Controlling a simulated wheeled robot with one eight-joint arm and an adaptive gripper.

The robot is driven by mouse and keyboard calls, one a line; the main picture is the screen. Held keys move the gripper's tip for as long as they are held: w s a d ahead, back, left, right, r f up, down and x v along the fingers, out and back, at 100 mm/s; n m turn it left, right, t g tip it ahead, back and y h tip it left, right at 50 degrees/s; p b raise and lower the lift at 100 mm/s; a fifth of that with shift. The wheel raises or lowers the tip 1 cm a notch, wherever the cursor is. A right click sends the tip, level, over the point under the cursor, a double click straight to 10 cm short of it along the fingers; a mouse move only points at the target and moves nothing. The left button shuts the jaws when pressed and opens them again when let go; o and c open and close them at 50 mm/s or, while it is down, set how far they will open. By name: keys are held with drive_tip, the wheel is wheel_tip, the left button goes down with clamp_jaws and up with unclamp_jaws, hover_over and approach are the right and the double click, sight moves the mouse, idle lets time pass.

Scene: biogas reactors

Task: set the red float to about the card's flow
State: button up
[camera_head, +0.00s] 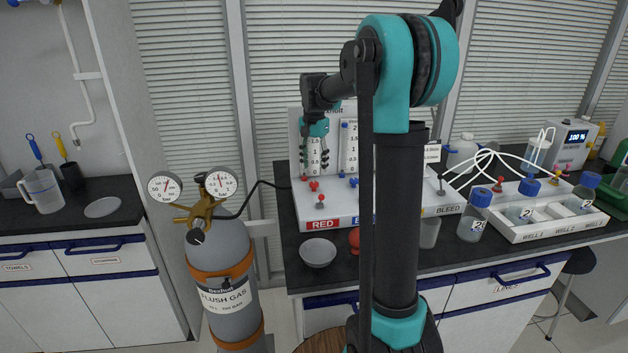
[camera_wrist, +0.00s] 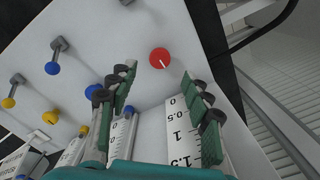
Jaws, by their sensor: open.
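My gripper (camera_head: 314,165) is open and empty, pointing down in front of the leftmost flow scale (camera_head: 316,148) on the white panel. In the wrist view, its fingers (camera_wrist: 158,76) straddle the line to a round red knob (camera_wrist: 160,58) with a white mark; the knob lies just beyond the fingertips, apparently untouched. That red knob also shows in the head view (camera_head: 314,186), below the fingers. The scale (camera_wrist: 186,128) reads 0, 0.5, 1, 1.5 between the fingers. I cannot make out the red float. A small white card (camera_head: 432,153) stands at the panel's right; its print is too small to read.
A blue knob (camera_head: 354,182) sits right of the red one. A red-tipped lever (camera_head: 320,201) stands above the RED label (camera_head: 322,225). A grey bowl (camera_head: 318,252) is at the bench front. The gas cylinder (camera_head: 222,260) with gauges stands left; bottles and a white tray (camera_head: 520,238) are right.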

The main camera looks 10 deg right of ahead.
sight(314, 183)
wheel_tip(314, 183, down, 6)
drive_tip(key=shift+f, duration=0.1)
idle(0.4)
clamp_jaws()
